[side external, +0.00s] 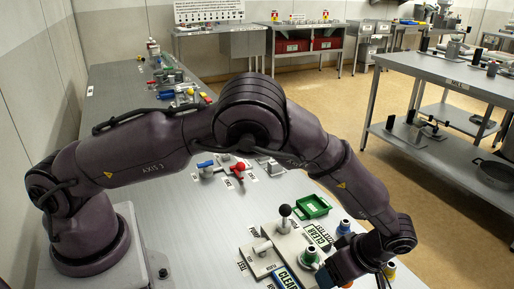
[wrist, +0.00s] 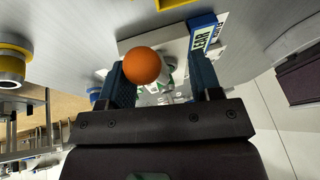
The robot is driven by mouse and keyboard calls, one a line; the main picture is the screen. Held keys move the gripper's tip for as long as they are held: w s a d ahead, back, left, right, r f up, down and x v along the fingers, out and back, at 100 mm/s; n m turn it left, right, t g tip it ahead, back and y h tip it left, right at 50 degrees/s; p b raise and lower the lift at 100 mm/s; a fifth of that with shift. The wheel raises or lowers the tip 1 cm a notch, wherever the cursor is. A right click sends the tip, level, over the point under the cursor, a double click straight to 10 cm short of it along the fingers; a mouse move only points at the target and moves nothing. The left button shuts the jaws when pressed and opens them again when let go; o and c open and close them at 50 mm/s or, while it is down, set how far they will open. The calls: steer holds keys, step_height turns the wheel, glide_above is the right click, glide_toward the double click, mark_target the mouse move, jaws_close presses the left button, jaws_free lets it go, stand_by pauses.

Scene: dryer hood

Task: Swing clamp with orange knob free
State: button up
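The orange knob (wrist: 142,66) shows as a round ball in the wrist view, in the space between my two fingers and closer to the left one. The clamp parts under it are mostly hidden by the knob and the fingers. My gripper (wrist: 157,68) is open, with its blue fingers spread apart on either side of the knob, and I see no firm grip on it. In the side external view my gripper is low at the right, largely hidden by my wrist. A small orange patch (side external: 348,284) at the bottom edge there may be the knob.
A blue-edged label block (wrist: 203,37) stands near my right finger. A yellow-ringed cylinder (wrist: 12,65) is at the left. Near the gripper are a green knob (side external: 310,255), a black-knobbed lever (side external: 285,210), a green tray (side external: 312,206) and a blue-topped cylinder (side external: 343,228).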

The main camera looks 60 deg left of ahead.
steer(key=v, duration=1.3)
steer(key=s+a+r+m+t+h, duration=0.3)
steer(key=s+a+r+m, duration=1)
steer(key=m, duration=0.6)
steer(key=shift+s+a+r+t+h, duration=0.25)
steer(key=shift+s+a+t+h, duration=0.15)
steer(key=shift+s+a+h, duration=0.7)
steer(key=shift+w+a, duration=0.25)
steer(key=shift+w, duration=0.05)
steer(key=shift+c, duration=0.2)
